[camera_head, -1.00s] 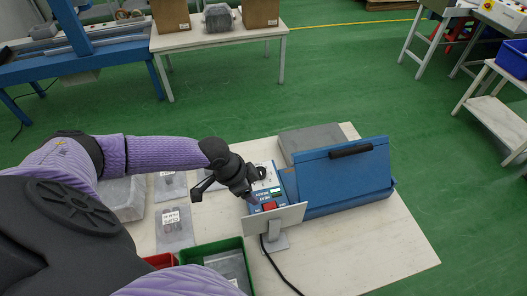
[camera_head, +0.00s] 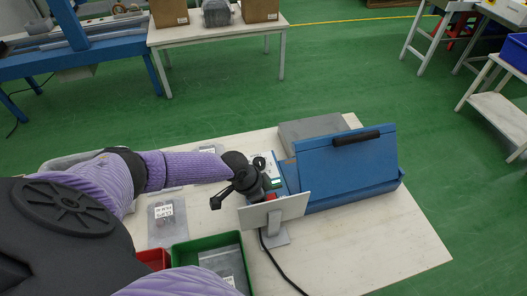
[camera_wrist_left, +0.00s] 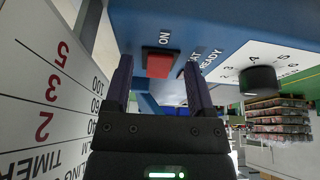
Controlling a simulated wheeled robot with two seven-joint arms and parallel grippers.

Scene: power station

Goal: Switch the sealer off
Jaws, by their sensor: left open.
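The blue sealer (camera_head: 350,172) sits on the pale table, with a black handle on its lid. Its red switch (camera_head: 269,197) is partly hidden by my left gripper (camera_head: 264,188). In the left wrist view the red switch (camera_wrist_left: 158,64) is on the blue panel beside the word ON, between the two finger lines and just beyond the tips. My left gripper (camera_wrist_left: 160,82) is open and empty there; whether it touches the switch I cannot tell. A black knob (camera_wrist_left: 258,80) on a white numbered dial is to the right. My right gripper is not in view.
A white placard (camera_head: 275,211) on a stand is close to my left gripper; its printed face (camera_wrist_left: 45,110) fills the left of the wrist view. A green bin (camera_head: 177,254) and a red bin (camera_head: 153,259) are at the front. The table's right front is mostly clear.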

